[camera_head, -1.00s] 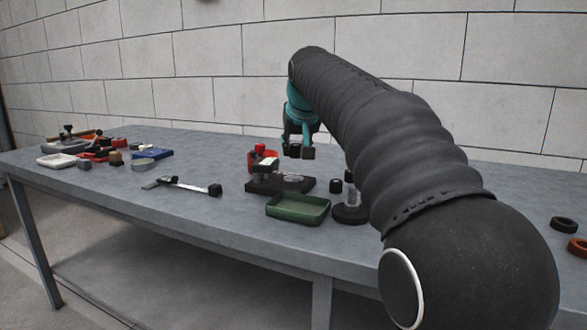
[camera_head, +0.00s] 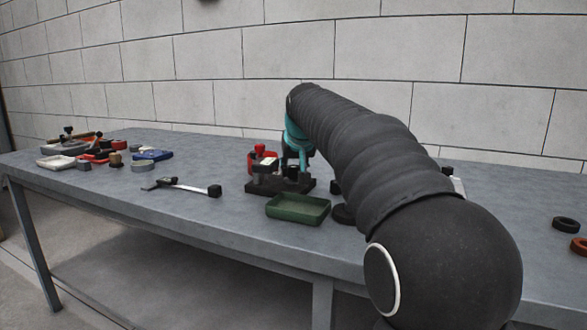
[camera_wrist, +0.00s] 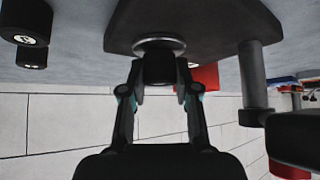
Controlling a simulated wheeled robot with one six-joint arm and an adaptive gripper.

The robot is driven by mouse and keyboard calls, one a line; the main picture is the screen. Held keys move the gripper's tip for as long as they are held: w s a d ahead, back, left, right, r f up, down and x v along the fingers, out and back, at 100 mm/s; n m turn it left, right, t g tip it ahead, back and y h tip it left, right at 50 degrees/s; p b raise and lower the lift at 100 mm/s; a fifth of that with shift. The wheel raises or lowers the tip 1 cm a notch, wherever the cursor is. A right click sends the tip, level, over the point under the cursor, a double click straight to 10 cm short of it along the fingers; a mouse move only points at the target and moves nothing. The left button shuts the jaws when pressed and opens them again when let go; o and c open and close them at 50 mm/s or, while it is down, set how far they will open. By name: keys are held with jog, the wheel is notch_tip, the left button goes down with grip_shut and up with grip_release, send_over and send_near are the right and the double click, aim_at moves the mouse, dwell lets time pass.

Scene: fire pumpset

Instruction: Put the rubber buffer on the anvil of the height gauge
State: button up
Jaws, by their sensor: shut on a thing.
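The rubber buffer (camera_wrist: 159,68) is a short black cylinder between my fingertips in the wrist view. My gripper (camera_wrist: 160,80) is shut on it. The buffer's far end overlaps the round silver anvil (camera_wrist: 172,43) on the dark base of the height gauge (camera_wrist: 205,22); I cannot tell whether they touch. The gauge's grey column (camera_wrist: 253,70) stands to the right. In the head view my gripper (camera_head: 294,163) is low over the height gauge (camera_head: 268,188), which has a black base and red parts at its left. The anvil is mostly hidden there.
A green tray (camera_head: 298,209) lies just in front of the gauge. A caliper-like tool (camera_head: 180,186) lies to its left, with a cluster of small parts beyond. Two black cylinders show at the upper left of the wrist view (camera_wrist: 25,22). Two rings (camera_head: 566,224) lie far right.

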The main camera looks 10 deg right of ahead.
jog(key=shift+f, duration=0.2)
jog(key=o, duration=1)
jog(key=shift+r, duration=0.15)
jog(key=shift+s+r, duration=0.1)
jog(key=shift+r, duration=0.1)
jog(key=p+v, duration=0.1)
jog(key=v, duration=1)
jog(key=shift+s+r, duration=0.25)
jog(key=shift+s, duration=0.05)
